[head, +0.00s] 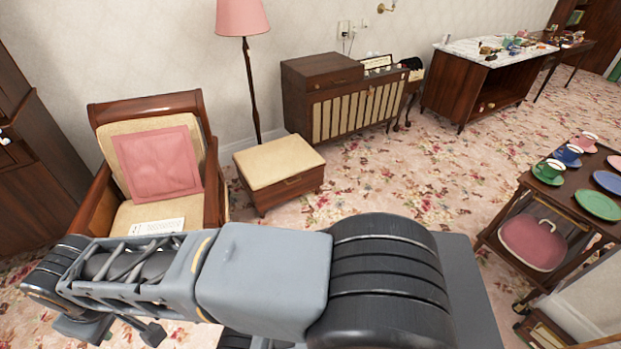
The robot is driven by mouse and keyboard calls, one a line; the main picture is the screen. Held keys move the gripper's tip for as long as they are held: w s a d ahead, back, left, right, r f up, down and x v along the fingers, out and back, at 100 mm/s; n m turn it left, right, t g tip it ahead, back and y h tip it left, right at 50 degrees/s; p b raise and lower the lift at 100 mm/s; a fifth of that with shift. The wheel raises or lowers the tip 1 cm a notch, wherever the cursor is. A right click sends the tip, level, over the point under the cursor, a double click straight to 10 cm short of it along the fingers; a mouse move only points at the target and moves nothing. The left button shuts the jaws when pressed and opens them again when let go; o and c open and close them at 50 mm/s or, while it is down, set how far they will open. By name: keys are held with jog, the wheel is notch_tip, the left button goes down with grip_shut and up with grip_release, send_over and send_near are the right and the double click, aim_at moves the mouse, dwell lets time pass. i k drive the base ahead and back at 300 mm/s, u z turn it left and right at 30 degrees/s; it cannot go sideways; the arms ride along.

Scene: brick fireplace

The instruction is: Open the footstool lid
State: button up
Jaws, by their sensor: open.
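The footstool (279,178) stands on the carpet between the armchair and the wooden cabinet. It is a dark wooden box with a padded cream lid (277,161) on top. The lid lies flat and shut. A small handle shows on the front face below the lid. My arm stretches across the bottom of the head view, in front of the footstool and apart from it. My gripper (117,328) is at the lower left, partly hidden by the arm. Its fingers are spread apart, and no object shows between them.
The armchair (120,125) with a pink cushion (157,163) stands left of the footstool. A floor lamp (249,75) is behind it, and a wooden cabinet (310,70) is to the right. A trolley with cups and plates (547,200) stands at right. Floral carpet is clear right of the footstool.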

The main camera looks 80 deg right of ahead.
aim_at(270, 164)
jog(key=z, duration=2.9)
jog(key=k, duration=0.4)
jog(key=z, duration=0.85)
jog(key=i, duration=1.9)
jog(key=u, duration=1.5)
jog(key=i, duration=1.1)
jog(key=u, duration=0.95)
